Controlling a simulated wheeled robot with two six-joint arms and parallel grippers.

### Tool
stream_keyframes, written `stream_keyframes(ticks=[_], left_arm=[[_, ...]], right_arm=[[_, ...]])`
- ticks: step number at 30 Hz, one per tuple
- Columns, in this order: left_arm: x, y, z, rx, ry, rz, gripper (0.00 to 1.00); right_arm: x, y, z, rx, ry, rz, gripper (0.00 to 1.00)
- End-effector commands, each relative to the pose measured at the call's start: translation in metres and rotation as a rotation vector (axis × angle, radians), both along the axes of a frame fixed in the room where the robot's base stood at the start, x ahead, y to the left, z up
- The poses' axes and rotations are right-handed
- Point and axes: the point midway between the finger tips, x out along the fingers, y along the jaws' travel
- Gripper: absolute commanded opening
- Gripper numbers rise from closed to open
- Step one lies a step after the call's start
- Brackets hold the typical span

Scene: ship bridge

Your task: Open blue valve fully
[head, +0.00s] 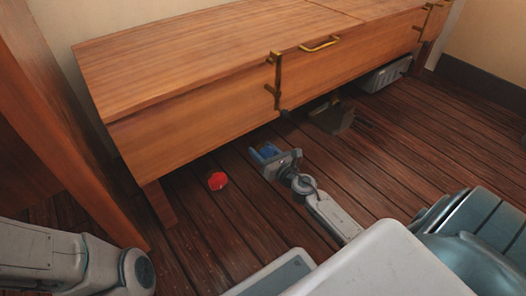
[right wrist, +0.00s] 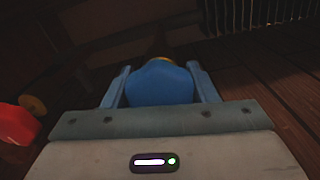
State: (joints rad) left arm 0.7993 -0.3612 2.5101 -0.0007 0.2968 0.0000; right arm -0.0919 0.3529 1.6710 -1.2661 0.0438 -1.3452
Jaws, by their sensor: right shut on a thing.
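The blue valve (right wrist: 162,84) sits between the two fingers of my right gripper (right wrist: 159,68) in the right wrist view, with a bit of yellow behind it. My right gripper (head: 264,153) is low, near the floor, in front of the bench, and is shut on the blue valve. In the head view the blue valve is mostly hidden by the gripper, and its turn angle cannot be told. My left arm shows at the lower left of the head view, but its gripper is out of the picture.
A red valve (head: 217,181) is left of my right gripper; it also shows in the right wrist view (right wrist: 16,124). A wooden bench (head: 190,62) with brass handles overhangs the area. A grey crate (head: 385,75) and a dark object (head: 331,118) are under its right part. Plank floor in front is mostly clear.

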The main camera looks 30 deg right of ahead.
Motion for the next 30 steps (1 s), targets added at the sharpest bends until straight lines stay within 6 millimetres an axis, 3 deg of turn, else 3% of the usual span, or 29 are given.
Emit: stream_keyframes(ticks=[12, 28, 29, 30], left_arm=[[0.0000, -0.0001, -0.0018, 0.000, 0.000, 0.000, 0.00], [0.0000, -0.0001, -0.0018, 0.000, 0.000, 0.000, 0.00], [0.0000, -0.0001, -0.0018, 0.000, 0.000, 0.000, 0.00], [0.0000, -0.0001, -0.0018, 0.000, 0.000, 0.000, 0.00]], right_arm=[[-0.0006, 0.0004, -0.0012, -0.175, -0.012, 0.001, 0.30], [-0.0005, 0.0004, -0.0010, -0.195, -0.013, 0.001, 0.30], [-0.0005, 0.0004, -0.0010, -0.195, -0.013, 0.001, 0.58], [-0.0005, 0.0002, -0.0010, -0.195, -0.013, 0.001, 0.66]])
